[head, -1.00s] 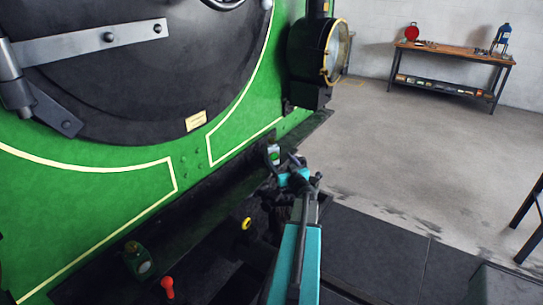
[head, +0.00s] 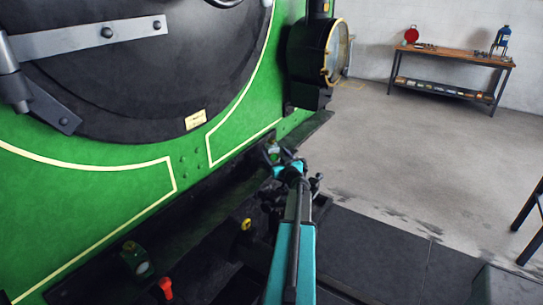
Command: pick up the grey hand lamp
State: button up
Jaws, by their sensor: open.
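A small hand lamp (head: 272,147), which looks grey with a greenish-white lens, stands on the dark ledge along the front of the green engine. My gripper (head: 282,158) is open right at the lamp. Its dark fingers overlap the lamp's lower part in the picture, so I cannot tell whether they touch it or sit around it. The lamp's base is hidden behind the gripper. A second hand lamp (head: 136,259), dark green with a brass-coloured top and a pale lens, stands on the ledge at the lower left.
The green engine front (head: 90,215) rises close on the left. A red knob (head: 166,288) and a yellow fitting (head: 246,224) sit low by the ledge. A large black headlamp (head: 318,55) is above. A workbench (head: 455,57) stands far back right. The grey floor between is clear.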

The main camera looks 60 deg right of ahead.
aim_at(272, 148)
jog(key=shift+w+d, duration=0.1)
jog(key=shift+w+d+f+b, duration=0.2)
jog(key=shift+w+d+b, duration=0.2)
jog(key=shift+w+b, duration=0.15)
jog(key=shift+w+d+f+b, duration=0.15)
jog(key=shift+w+d+b, duration=0.3)
jog(key=shift+b, duration=0.1)
jog(key=shift+b+x, duration=0.45)
jog(key=shift+x, duration=0.7)
jog(key=shift+r, duration=0.2)
jog(key=shift+a, duration=0.1)
jog(key=c, duration=1.6)
jog(key=shift+o, duration=0.2)
jog(key=shift+r, duration=0.2)
